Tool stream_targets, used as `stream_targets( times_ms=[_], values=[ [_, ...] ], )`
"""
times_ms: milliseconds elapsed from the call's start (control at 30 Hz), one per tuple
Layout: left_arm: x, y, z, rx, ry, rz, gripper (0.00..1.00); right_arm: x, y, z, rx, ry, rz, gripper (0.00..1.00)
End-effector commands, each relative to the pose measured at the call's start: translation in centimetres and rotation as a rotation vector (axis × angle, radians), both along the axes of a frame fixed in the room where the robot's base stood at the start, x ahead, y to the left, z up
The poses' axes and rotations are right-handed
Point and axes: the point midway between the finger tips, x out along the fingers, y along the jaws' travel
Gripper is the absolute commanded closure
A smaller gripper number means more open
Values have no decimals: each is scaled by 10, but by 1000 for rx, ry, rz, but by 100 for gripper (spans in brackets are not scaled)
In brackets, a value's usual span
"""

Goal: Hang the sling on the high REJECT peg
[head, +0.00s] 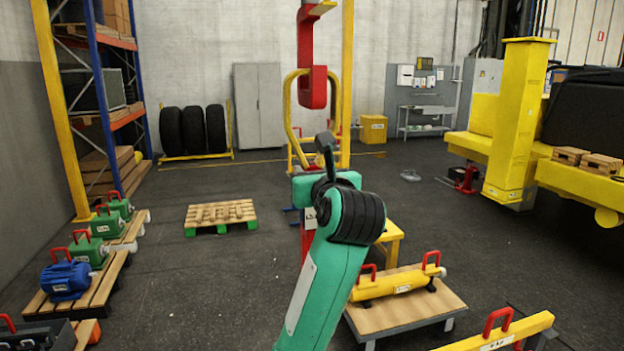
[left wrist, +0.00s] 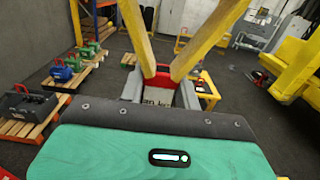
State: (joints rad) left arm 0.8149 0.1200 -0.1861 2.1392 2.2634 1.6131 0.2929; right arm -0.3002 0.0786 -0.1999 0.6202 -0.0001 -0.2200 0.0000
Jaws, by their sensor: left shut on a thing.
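The yellow sling (head: 287,98) shows in the head view as an upright loop above my left gripper (head: 325,148). In the left wrist view its two yellow straps (left wrist: 205,38) rise in a V from the jaws. My left gripper (left wrist: 160,95) is shut on the sling's lower end. A red bracket with a hanging red block (head: 313,88) shows inside the loop's outline, near the yellow post (head: 347,70). I cannot tell whether the loop goes around it or only lines up with it. No REJECT lettering is readable. My right gripper is not in view.
A yellow beam with red handles (head: 400,282) lies on a cart at lower right. Pallets with green units and a blue motor (head: 66,280) stand at left. A bare pallet (head: 220,214) lies mid-floor. A big yellow machine (head: 515,120) stands at right. Floor between is largely clear.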

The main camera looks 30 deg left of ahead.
Motion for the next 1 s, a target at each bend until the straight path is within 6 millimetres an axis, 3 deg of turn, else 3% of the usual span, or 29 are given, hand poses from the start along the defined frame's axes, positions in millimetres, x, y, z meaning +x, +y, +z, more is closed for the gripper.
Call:
stream_targets(
  times_ms=[233, 767, 800, 900, 1000],
  values=[
    [-1, 0, -16, 2, -3, 0, 100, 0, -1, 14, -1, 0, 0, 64],
    [-1, 0, -24, 1, -5, 0, 100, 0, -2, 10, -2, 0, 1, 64],
    [0, 0, -26, -1, -1, 0, 66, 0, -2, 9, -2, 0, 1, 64],
    [0, 0, -25, 1, -1, 0, 46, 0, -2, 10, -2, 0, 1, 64],
    [0, 0, -25, 1, -1, 0, 46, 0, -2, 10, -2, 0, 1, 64]
  ],
)
